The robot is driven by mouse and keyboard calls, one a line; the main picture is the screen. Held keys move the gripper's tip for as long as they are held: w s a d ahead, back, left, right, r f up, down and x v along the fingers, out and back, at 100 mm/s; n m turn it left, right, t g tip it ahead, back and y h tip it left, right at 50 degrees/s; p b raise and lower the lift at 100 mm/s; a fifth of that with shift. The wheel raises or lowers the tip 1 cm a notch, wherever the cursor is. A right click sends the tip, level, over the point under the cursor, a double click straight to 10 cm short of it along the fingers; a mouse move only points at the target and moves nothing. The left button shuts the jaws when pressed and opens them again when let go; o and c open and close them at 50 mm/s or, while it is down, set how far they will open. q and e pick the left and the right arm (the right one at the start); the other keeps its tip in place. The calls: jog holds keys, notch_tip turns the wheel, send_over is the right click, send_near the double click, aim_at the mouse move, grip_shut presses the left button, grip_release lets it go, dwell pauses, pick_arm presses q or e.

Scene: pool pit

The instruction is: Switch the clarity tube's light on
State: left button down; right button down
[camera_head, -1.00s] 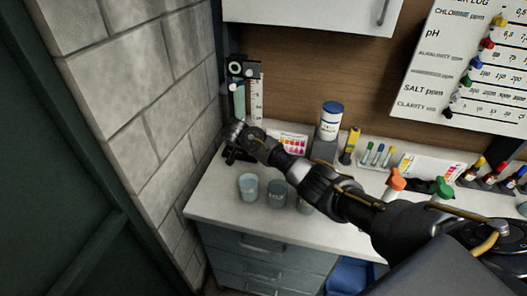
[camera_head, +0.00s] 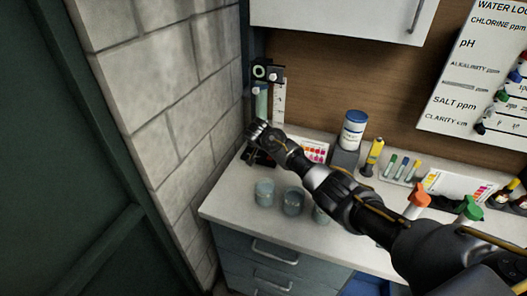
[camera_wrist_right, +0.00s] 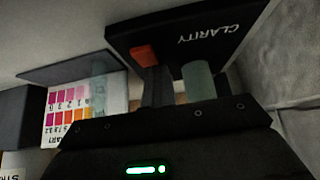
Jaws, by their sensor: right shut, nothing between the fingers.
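The clarity tube (camera_head: 261,102) is a pale green upright cylinder in a black stand at the counter's back left corner, beside the wall. In the right wrist view, the stand's black base (camera_wrist_right: 232,42) carries the word CLARITY upside down. An orange-red switch (camera_wrist_right: 145,54) sits on that base. A pale green cylinder (camera_wrist_right: 199,80), apparently the tube, rises beside it. My right gripper (camera_head: 255,133) is at the stand's foot, in front of the tube. Its dark fingers (camera_wrist_right: 156,82) are shut and empty, close to the switch; contact cannot be told. No glow shows in the tube. My left gripper is out of view.
A white ruler scale (camera_head: 279,101) stands right of the tube. Small cups (camera_head: 265,192) stand on the counter (camera_head: 227,205) below my right forearm. A colour chart (camera_head: 314,150) and a blue-lidded jar (camera_head: 353,130) stand behind it. The stone wall (camera_head: 165,100) bounds the left.

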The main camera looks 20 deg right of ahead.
aim_at(264, 159)
jog(key=shift+s+d, duration=0.25)
jog(key=shift+d, duration=0.7)
jog(key=r+p, duration=0.1)
jog(key=a+r+p, duration=0.1)
jog(key=r, duration=0.1)
jog(key=r+p, duration=0.1)
jog(key=p, duration=0.1)
jog(key=shift+w+a+r, duration=0.15)
jog(key=shift+w+r, duration=0.15)
jog(key=shift+w, duration=0.1)
jog(key=a, duration=0.1)
jog(key=s+a+r+b, duration=0.1)
jog(key=shift+a+r+b, duration=0.3)
jog(key=b+v, duration=0.1)
jog(key=v, duration=0.6)
jog(key=shift+s+d+b, duration=0.2)
jog(key=shift+d+b, duration=0.05)
jog(key=shift+b, duration=0.1)
jog(key=shift+d, duration=0.1)
